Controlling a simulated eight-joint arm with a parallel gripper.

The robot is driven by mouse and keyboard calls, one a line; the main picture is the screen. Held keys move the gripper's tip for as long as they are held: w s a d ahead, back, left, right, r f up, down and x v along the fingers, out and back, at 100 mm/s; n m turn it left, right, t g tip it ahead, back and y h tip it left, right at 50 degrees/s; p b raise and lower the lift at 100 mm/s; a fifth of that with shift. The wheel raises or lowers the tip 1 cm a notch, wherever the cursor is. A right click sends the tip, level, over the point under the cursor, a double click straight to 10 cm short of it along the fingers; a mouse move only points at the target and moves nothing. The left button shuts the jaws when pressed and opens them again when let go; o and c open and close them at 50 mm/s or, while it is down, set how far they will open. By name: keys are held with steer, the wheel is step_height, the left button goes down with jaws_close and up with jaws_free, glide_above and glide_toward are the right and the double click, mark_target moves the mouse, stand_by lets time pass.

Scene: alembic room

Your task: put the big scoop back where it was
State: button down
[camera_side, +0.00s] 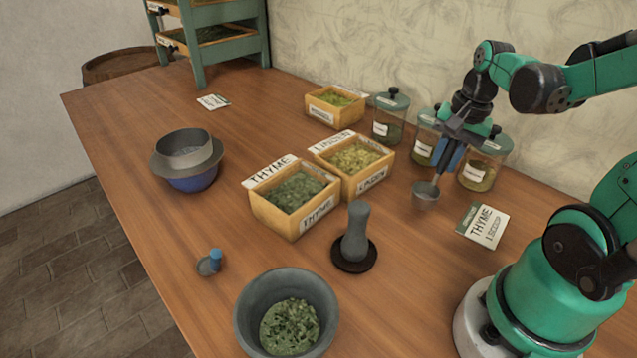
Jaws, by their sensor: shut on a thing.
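My gripper (452,153) is at the right, pointing down, and is shut on the big scoop (426,195). The scoop has a round grey metal bowl and hangs bowl-down, with its handle between the fingers. Its bowl is to the right of the box labelled linden and to the upper left of a thyme card (482,225). I cannot tell whether the bowl touches the table. A small scoop (209,265) with a blue handle lies at the front left of the table.
Lidded glass jars (389,116) stand close behind my gripper. Boxes of thyme (290,222) and linden (364,184) stand mid-table. A grey pestle (356,232) stands upright on a dark disc. A mortar (246,318) holds green leaves. A sieve rests on a blue bowl (193,181).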

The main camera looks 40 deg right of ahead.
steer(key=shift+f, duration=2.2)
steer(key=shift+f, duration=0.1)
steer(key=c, duration=0.7)
jaws_free()
steer(key=r, duration=0.4)
steer(key=s+r, duration=0.1)
steer(key=r, duration=0.6)
steer(key=shift+s+d+r, duration=0.2)
steer(key=shift+s+r, duration=0.05)
steer(key=shift+r, duration=0.05)
steer(key=shift+w+a+r, duration=0.1)
steer(key=shift+a+r, duration=0.05)
steer(key=w+a+f+n+t, duration=0.1)
steer(key=w+a+n+t, duration=0.1)
steer(key=a+n, duration=0.2)
steer(key=w+a+n+t, duration=0.2)
steer(key=a+n, duration=0.3)
steer(key=w+a+f+n+t, duration=0.1)
steer(key=w+a+n, duration=0.1)
steer(key=a+n, duration=0.3)
steer(key=shift+w+a+f+n+t, duration=0.2)
steer(key=shift+f+n+t, duration=0.1)
steer(key=shift+f+t, duration=0.1)
